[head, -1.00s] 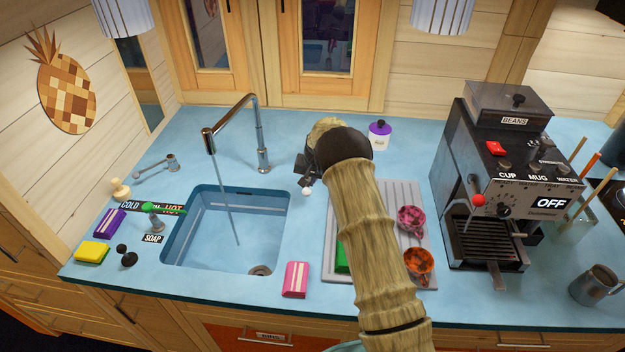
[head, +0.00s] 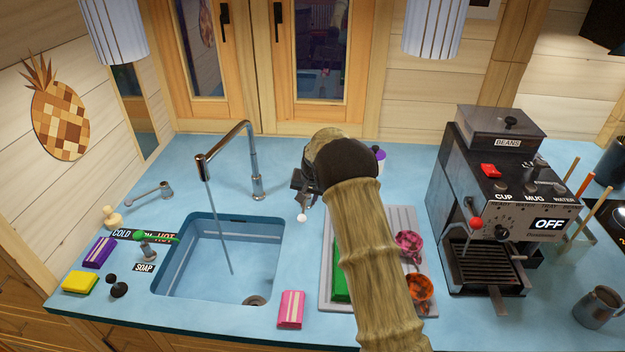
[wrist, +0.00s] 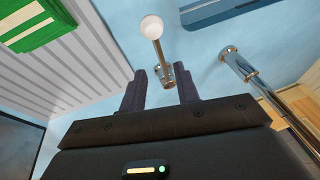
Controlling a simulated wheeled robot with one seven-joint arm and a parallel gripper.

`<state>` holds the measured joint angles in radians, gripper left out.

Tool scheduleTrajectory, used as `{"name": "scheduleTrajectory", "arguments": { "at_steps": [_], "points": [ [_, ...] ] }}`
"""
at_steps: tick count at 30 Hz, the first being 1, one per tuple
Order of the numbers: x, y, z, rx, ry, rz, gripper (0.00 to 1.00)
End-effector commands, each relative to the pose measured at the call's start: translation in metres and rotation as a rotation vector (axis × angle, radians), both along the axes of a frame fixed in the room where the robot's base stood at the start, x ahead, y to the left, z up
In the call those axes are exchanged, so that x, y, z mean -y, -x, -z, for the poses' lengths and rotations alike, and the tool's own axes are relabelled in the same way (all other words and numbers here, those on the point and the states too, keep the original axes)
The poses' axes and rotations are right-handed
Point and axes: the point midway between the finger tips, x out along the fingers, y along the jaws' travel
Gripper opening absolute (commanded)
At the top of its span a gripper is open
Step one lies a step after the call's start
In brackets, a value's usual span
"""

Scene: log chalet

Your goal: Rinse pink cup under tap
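The pink cup (head: 408,243) sits on the grey drying rack (head: 326,296), right of my arm. The chrome tap (head: 243,133) arches over the blue sink (head: 165,270), and a thin stream of water runs from its spout into the basin. My gripper (head: 301,190) is over the counter between the tap and the rack, well away from the cup. In the wrist view its two fingers (wrist: 161,92) are apart, with nothing held. A chrome lever with a white ball knob (wrist: 152,27) stands just beyond them; the knob also shows in the head view (head: 302,218).
An orange cup (head: 419,288) sits near the pink one. The coffee machine (head: 505,210) stands at right. A jar is mostly hidden behind my arm.

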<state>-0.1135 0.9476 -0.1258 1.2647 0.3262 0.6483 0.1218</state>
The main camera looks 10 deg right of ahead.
Motion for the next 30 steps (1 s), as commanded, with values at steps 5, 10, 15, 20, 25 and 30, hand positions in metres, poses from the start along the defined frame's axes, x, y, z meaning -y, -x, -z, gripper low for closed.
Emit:
{"name": "scheduleTrajectory", "arguments": {
  "at_steps": [5,10,15,20,25,30],
  "points": [
    [0.004,0.009,-0.029,0.004,0.0,0.001,0.32],
    [0.008,0.019,-0.061,0.004,0.0,0.001,0.32],
    [0.011,0.028,-0.091,0.004,0.0,0.001,0.32],
    [0.013,0.033,-0.107,0.002,0.0,0.001,0.32],
    [0.013,0.035,-0.11,-0.001,0.002,0.001,0.32],
    [0.013,0.034,-0.11,0.0,0.001,0.0,0.32]
  ]
}}
